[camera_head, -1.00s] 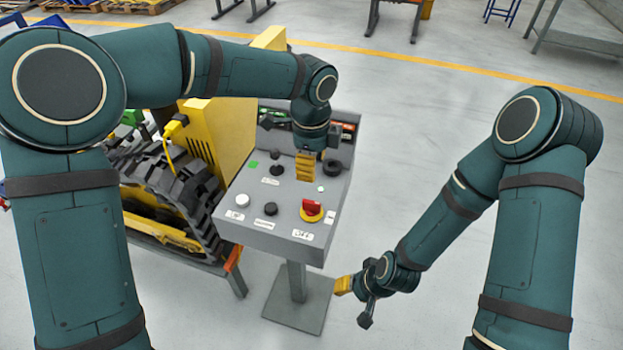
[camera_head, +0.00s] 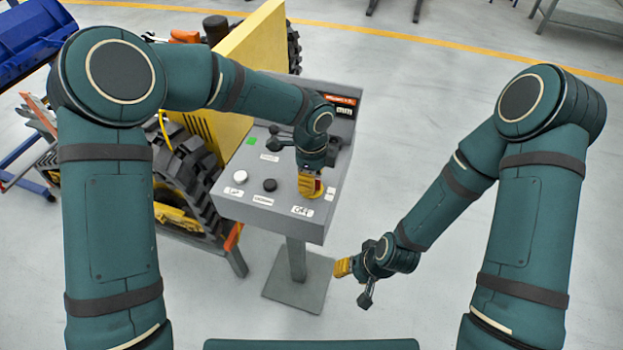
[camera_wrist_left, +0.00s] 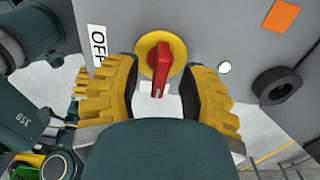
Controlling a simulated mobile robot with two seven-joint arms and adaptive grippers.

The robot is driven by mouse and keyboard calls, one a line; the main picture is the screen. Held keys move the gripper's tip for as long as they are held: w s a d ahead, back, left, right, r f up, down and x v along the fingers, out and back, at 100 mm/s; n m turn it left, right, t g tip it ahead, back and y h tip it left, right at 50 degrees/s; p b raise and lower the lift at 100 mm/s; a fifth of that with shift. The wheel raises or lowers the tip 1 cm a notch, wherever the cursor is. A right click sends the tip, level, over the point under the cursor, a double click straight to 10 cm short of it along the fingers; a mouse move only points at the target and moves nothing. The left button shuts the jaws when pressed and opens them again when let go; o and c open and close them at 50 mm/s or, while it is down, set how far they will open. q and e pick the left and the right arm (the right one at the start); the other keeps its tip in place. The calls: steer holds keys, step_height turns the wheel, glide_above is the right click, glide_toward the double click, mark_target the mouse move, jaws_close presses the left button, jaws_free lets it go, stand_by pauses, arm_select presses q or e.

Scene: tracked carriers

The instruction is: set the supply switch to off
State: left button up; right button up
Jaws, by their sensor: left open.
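The supply switch is a red handle (camera_wrist_left: 161,68) on a round yellow plate in the left wrist view. The handle points down in that picture, towards a small white label, not towards the OFF label (camera_wrist_left: 98,45) at its left. My left gripper (camera_head: 310,187) is over the switch on the grey control panel and mostly hides it in the head view. In the left wrist view its yellow fingers (camera_wrist_left: 158,95) are open, one on each side of the handle, with gaps to it. My right gripper (camera_head: 343,268) hangs empty beside the panel's pedestal; its opening is unclear.
The panel (camera_head: 228,205) also carries a white button (camera_head: 240,176), a black button (camera_head: 270,185) and a black ring-shaped knob (camera_wrist_left: 277,85). A tracked yellow carrier (camera_head: 195,165) stands close at the panel's left. The floor at the right is clear.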

arm_select(q)
steer(key=shift+f, duration=0.25)
jaws_close()
